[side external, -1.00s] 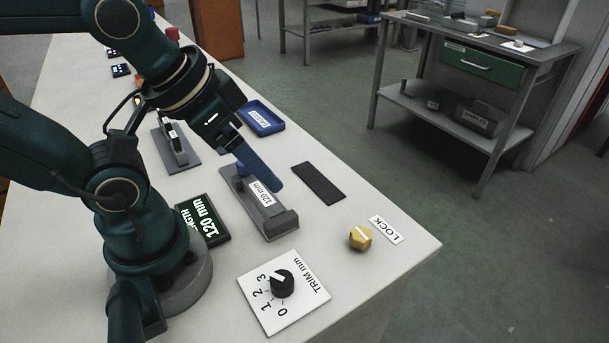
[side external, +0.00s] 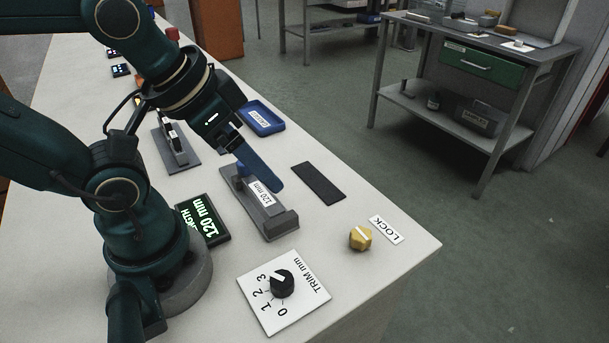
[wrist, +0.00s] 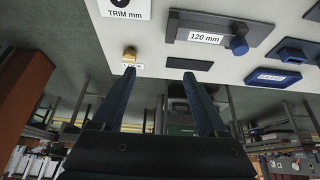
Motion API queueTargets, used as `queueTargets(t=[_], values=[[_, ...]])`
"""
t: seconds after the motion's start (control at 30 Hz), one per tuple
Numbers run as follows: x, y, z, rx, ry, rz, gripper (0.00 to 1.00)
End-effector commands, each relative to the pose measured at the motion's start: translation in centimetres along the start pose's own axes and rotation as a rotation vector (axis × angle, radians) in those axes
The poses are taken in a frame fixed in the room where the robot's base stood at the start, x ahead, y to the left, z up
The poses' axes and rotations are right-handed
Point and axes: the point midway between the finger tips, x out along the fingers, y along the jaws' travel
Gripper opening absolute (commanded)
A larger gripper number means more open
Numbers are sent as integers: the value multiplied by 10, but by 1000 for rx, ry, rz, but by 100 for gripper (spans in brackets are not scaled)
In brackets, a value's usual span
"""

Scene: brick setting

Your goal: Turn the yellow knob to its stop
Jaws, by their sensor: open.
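The yellow knob (side external: 360,238), faceted with a pale line on top, sits near the right edge of the bench beside a white LOCK label (side external: 386,230). In the wrist view the knob (wrist: 129,54) shows beyond the left fingertip, apart from it. My gripper (side external: 276,186) has long blue fingers and hangs over the grey 120 mm fixture, up and left of the knob. In the wrist view my gripper (wrist: 158,74) is open with nothing between the fingers. In the side view one finger hides the other.
The grey 120 mm fixture (side external: 280,224) with a blue knob lies under my gripper. A black pad (side external: 318,183), a blue tray (side external: 261,118), a TRIM mm dial plate (side external: 311,291) and a lit 120 mm display (side external: 203,220) stand around. The bench around the yellow knob is clear.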

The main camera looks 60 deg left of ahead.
Motion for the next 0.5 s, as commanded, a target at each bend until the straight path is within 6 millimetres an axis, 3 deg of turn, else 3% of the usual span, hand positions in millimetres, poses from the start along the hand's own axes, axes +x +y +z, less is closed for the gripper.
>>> queueTargets(t=[0.17,0.33,0.5], values=[[-5,0,-6,-119,15,1,76],[-11,3,-35,-324,5,9,76],[-4,11,-61,-475,-52,9,76]])
